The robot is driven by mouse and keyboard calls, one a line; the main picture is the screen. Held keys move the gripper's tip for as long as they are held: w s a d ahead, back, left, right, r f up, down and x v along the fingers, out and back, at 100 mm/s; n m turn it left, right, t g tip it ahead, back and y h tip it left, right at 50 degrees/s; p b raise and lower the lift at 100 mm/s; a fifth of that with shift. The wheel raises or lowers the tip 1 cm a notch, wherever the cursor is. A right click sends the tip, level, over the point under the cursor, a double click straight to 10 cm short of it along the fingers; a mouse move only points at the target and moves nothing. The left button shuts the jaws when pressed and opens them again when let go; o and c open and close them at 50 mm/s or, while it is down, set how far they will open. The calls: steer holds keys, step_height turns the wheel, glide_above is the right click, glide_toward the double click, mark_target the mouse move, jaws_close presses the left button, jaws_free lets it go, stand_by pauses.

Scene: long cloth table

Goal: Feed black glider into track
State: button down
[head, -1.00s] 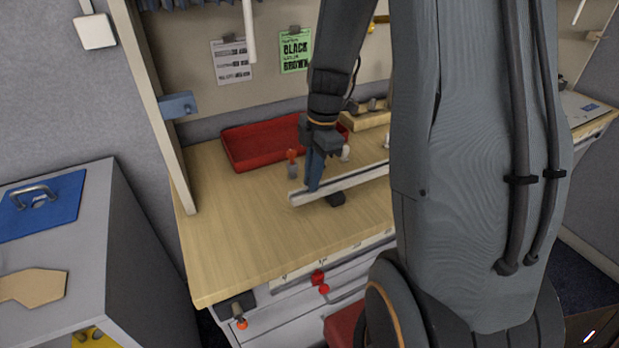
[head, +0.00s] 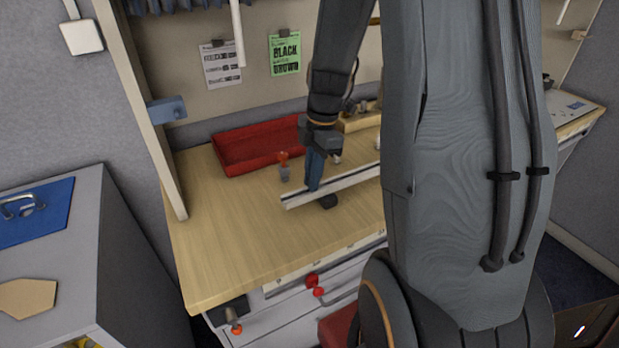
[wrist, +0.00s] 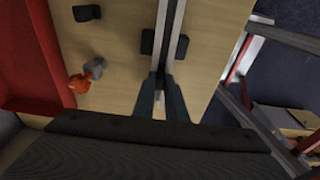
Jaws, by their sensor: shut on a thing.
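The pale track (head: 350,181) lies across the table, its near end at the left. It also shows in the wrist view (wrist: 171,25), running up from between my fingers. My gripper (head: 314,186) points down at the track close to its left end. In the wrist view its two blue-grey fingers (wrist: 160,88) are close together at the track's end. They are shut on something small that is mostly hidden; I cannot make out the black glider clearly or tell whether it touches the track. Dark feet (wrist: 147,41) show beside the track.
A red tray (head: 232,158) stands behind, at the table's back. A grey piece with an orange top (head: 284,167) stands left of the gripper. A green note (head: 285,53) reads BLACK BROWN. The table front left (head: 215,240) is clear.

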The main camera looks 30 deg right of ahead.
steer(key=shift+d, duration=1.35)
steer(key=c, duration=1.7)
jaws_free()
steer(key=shift+r, duration=0.1)
steer(key=r, duration=0.2)
steer(key=r+b, duration=0.1)
steer(key=r, duration=0.2)
steer(key=d+r, duration=0.1)
steer(key=r, duration=0.1)
steer(key=shift+r+b, duration=0.25)
steer(key=shift+b, duration=0.1)
